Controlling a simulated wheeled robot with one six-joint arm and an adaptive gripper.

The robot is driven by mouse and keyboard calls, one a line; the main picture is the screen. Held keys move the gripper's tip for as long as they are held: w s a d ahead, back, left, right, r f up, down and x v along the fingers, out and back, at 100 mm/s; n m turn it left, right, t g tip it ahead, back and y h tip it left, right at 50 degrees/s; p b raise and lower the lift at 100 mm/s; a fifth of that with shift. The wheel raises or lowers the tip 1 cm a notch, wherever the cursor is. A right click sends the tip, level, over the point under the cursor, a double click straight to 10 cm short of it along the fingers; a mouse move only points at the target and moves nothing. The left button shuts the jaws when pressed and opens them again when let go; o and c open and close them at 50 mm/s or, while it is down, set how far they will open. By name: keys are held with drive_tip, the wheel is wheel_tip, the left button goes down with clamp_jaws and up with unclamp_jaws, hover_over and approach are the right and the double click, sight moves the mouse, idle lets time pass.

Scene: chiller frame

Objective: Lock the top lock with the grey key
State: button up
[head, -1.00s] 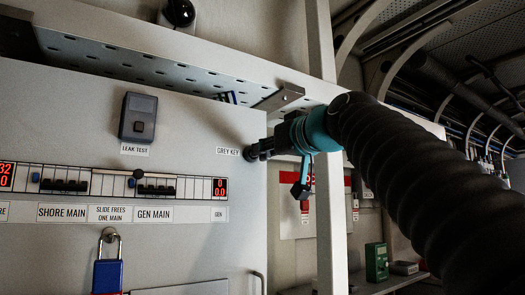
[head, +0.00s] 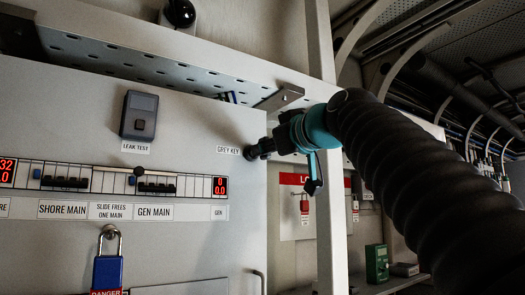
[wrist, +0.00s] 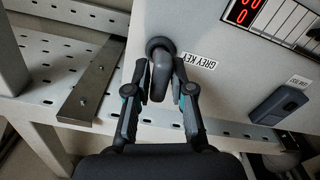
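No separate lock marked as the top lock can be made out. Any keyway is hidden behind the key and collar.
The white panel (head: 60,110) bears a leak test box (head: 139,115), a breaker row (head: 120,183) and a blue padlock (head: 108,270). A perforated rail (head: 150,72) runs above. A metal bracket (wrist: 88,83) lies close beside my gripper. A white post (head: 330,235) stands to the right.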

drive_tip(key=shift+n, duration=0.9)
drive_tip(key=shift+n+b, duration=0.45)
drive_tip(key=shift+n, duration=2.35)
drive_tip(key=shift+b, duration=0.3)
drive_tip(key=shift+n, duration=1.4)
